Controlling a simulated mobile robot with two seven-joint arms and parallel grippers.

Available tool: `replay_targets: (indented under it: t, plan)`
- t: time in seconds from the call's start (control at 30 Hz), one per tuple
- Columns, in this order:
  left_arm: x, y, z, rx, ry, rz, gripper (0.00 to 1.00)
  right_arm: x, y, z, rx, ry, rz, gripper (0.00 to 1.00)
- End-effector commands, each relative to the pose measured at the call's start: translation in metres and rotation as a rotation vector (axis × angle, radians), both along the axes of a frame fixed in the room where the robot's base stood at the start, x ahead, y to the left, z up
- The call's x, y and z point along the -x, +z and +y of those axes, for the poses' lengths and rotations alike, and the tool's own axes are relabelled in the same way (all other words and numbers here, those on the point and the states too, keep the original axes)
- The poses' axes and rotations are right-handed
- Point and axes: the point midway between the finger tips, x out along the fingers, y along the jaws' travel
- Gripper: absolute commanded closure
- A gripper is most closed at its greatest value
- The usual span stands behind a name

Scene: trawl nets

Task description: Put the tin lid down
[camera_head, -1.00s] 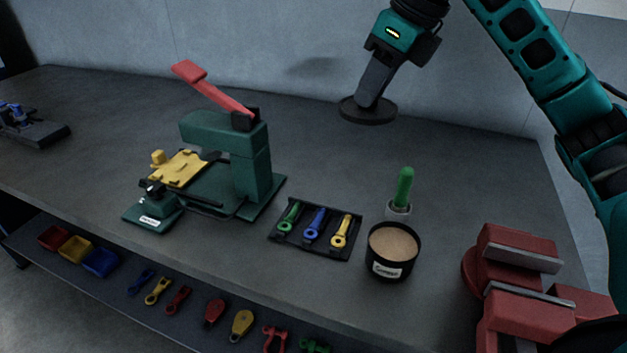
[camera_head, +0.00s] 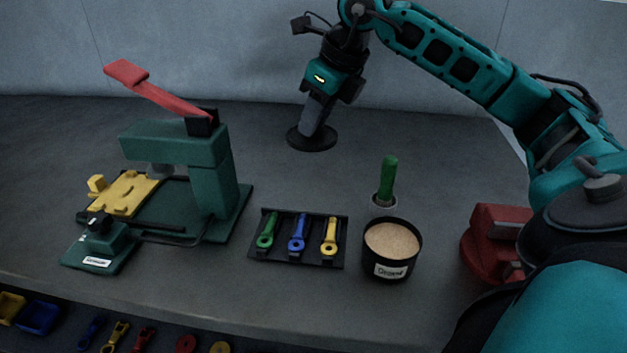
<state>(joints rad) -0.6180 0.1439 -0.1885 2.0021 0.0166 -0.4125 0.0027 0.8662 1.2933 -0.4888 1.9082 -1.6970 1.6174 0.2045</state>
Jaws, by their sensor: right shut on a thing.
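The tin lid (camera_head: 311,140) is a dark round disc at the back of the bench. My right gripper (camera_head: 314,122) is shut on it from above. The lid is level and very low, at or just above the bench top; I cannot tell whether it touches. The tin (camera_head: 390,262) is black with a white label and stands open in front, showing tan contents. My left gripper is not in view.
A green-handled tool (camera_head: 388,180) stands behind the tin. A tray (camera_head: 297,261) of green, blue and yellow pieces lies left of it. A green press (camera_head: 208,168) with a red lever stands further left. A red vise (camera_head: 490,243) is at right. The bench around the lid is clear.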

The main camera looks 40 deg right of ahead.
Motion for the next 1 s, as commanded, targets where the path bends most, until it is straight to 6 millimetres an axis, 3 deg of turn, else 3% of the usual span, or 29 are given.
replay_targets:
  t: [0.03, 0.2, 0.43, 0.6, 0.73, 1.0]
  plan:
    - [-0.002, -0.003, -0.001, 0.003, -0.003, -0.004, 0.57, 0.001, -0.019, 0.000, 0.002, -0.001, 0.006, 1.00]
    - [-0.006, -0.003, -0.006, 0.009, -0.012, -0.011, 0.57, 0.001, -0.054, 0.000, 0.001, 0.000, 0.004, 1.00]
    - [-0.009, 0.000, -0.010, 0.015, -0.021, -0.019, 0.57, 0.000, -0.074, 0.000, 0.000, 0.000, 0.001, 1.00]
    - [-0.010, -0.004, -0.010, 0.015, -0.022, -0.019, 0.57, 0.000, -0.101, 0.000, 0.000, 0.000, 0.003, 1.00]
    - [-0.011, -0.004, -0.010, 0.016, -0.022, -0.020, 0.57, 0.000, -0.112, 0.000, -0.001, 0.000, 0.000, 1.00]
    - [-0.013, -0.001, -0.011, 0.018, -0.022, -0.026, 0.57, 0.000, -0.112, 0.000, -0.001, 0.000, -0.001, 1.00]
